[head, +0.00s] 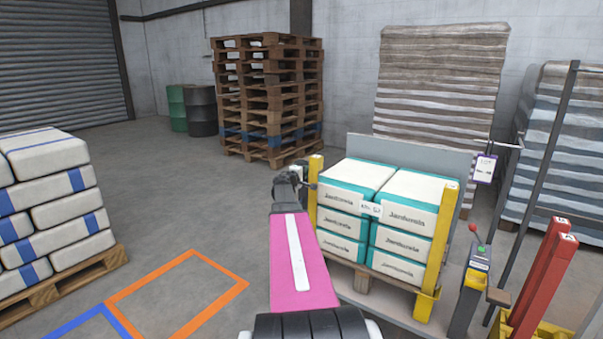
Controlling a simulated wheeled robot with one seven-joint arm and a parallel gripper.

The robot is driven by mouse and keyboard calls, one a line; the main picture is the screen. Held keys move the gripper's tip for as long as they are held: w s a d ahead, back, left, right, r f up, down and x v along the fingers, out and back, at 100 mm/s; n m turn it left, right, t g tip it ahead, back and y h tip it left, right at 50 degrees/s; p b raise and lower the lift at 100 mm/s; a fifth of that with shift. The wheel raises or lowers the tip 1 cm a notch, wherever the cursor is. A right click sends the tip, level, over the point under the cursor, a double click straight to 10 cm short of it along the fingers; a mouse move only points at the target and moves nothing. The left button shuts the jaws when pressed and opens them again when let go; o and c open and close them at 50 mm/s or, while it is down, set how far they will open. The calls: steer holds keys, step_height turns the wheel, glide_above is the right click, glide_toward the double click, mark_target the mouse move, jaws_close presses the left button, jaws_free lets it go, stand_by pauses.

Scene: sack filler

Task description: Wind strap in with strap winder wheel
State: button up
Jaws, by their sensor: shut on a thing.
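My pink arm reaches forward from the bottom middle, and my dark gripper (294,180) is at its far end, beside the top of the left yellow post (315,192). The gripper is shut on a small dark part by this post, seemingly the strap winder wheel, mostly hidden by the gripper and wrist. Its outline and turn cannot be made out. The teal and white sacks (345,202) stand stacked in two columns on a pallet (360,283) between the left post and a right yellow post (437,250). I cannot make out a strap for certain.
A control post (470,290) with red and green knobs and red posts (545,275) stand at right. White and blue sacks (60,205) on a pallet are at left. Orange floor lines (190,262) mark clear floor. Stacked pallets (268,95) and drums (200,110) stand behind.

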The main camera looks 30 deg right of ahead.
steer(key=shift+s+d+f, duration=0.15)
steer(key=shift+s+f, duration=0.05)
steer(key=shift+f, duration=0.65)
step_height(320, 180, down, 2)
steer(key=shift+w+f, duration=0.1)
steer(key=shift+w, duration=0.05)
steer(key=shift+w+a+f, duration=0.25)
steer(key=shift+w+f, duration=0.1)
steer(key=shift+w, duration=0.15)
steer(key=shift+w+a+f, duration=0.25)
steer(key=shift+w+f, duration=0.05)
steer(key=shift+w, duration=0.2)
steer(key=shift+w, duration=0.1)
steer(key=shift+w+a+f, duration=0.1)
steer(key=shift+w+a, duration=0.2)
steer(key=shift+w, duration=0.2)
steer(key=shift+w+a, duration=0.25)
steer(key=shift+w, duration=0.2)
